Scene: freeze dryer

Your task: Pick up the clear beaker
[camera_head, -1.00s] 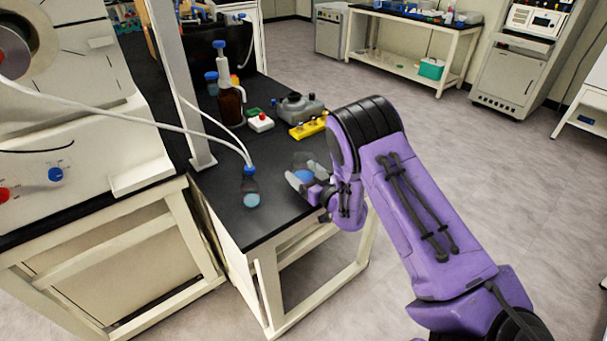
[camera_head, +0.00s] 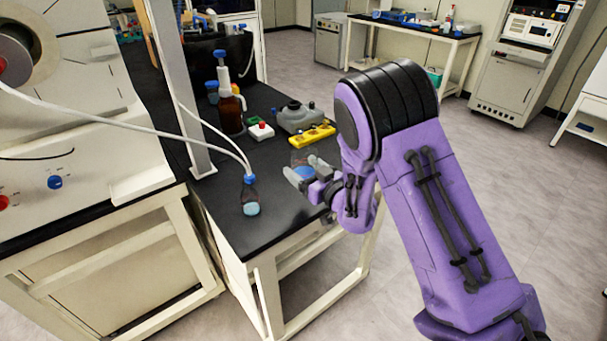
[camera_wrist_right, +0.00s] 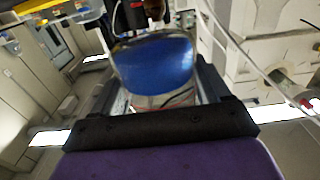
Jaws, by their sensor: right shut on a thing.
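The clear beaker (camera_head: 301,159) holds blue liquid. In the head view it is at the near right edge of the black bench top, partly hidden by my right gripper (camera_head: 309,173). My right gripper is shut on it, with a finger on either side. In the right wrist view the beaker (camera_wrist_right: 154,66) sits between the fingers (camera_wrist_right: 160,90), and its blue contents fill the middle of the picture. I cannot tell exactly how far its base is above the bench. My left gripper is not in view.
A small flask with blue liquid (camera_head: 250,197) and a tube stands left of the beaker. Behind are a yellow rack (camera_head: 312,135), a grey container (camera_head: 298,117), a red-button box (camera_head: 260,131) and a brown bottle (camera_head: 230,112). A white post (camera_head: 190,100) rises at the left.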

